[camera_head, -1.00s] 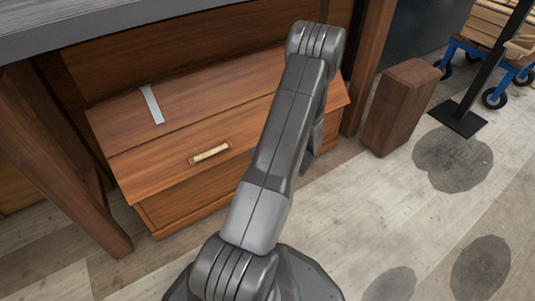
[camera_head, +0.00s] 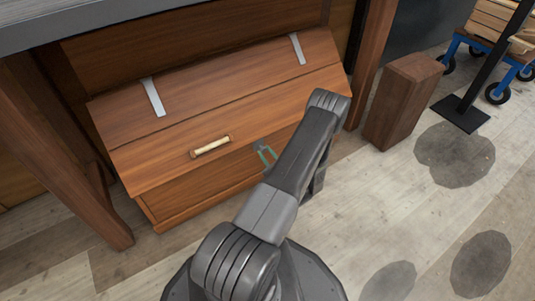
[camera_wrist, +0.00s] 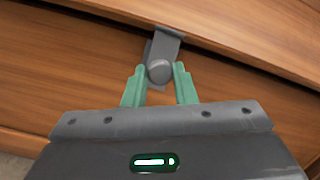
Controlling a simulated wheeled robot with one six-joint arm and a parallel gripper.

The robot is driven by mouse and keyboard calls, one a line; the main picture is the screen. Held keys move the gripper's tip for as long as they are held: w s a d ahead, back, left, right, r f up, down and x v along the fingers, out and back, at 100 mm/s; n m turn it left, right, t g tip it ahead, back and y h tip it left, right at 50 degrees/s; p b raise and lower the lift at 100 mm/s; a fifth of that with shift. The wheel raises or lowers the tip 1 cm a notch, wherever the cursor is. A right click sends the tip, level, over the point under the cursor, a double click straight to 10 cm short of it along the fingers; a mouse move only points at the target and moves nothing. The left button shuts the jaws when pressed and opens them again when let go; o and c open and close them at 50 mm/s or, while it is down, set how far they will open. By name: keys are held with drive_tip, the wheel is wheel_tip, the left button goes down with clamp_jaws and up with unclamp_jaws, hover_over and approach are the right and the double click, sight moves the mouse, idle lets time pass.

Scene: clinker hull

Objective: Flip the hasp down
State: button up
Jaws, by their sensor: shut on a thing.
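The wooden chest (camera_head: 190,193) has a sloping lid, closed as far as I can see, with a pale handle (camera_head: 211,147) on its front. The grey metal hasp (camera_wrist: 166,43) shows in the wrist view at the lid's lower edge, reaching down over the front boards. A round grey knob (camera_wrist: 160,72) is at its lower end. My gripper (camera_wrist: 159,84) has its green fingers shut on the hasp's knob, one on each side. In the head view my gripper (camera_head: 267,155) is at the chest front, right of the handle; the hasp is small there.
Two pale metal straps lie on the lid, one left (camera_head: 153,97) and one right (camera_head: 297,48). A wooden post stands at left (camera_head: 65,155). A brown wooden block (camera_head: 403,103) stands right of the chest. Open floor lies to the right.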

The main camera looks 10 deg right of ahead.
drive_tip(key=shift+w+f+t, duration=0.1)
drive_tip(key=shift+w+t, duration=0.15)
drive_tip(key=shift+t, duration=0.15)
drive_tip(key=o, duration=1)
drive_tip(key=p+v, duration=0.3)
drive_tip(key=v, duration=1.1)
drive_tip(key=shift+w+f, duration=0.1)
drive_tip(key=b+x, duration=0.3)
drive_tip(key=x, duration=1)
drive_tip(key=shift+w+a+r, duration=0.2)
drive_tip(key=shift+w+a, duration=0.05)
drive_tip(key=shift+w, duration=0.05)
drive_tip(key=shift+s, duration=0.1)
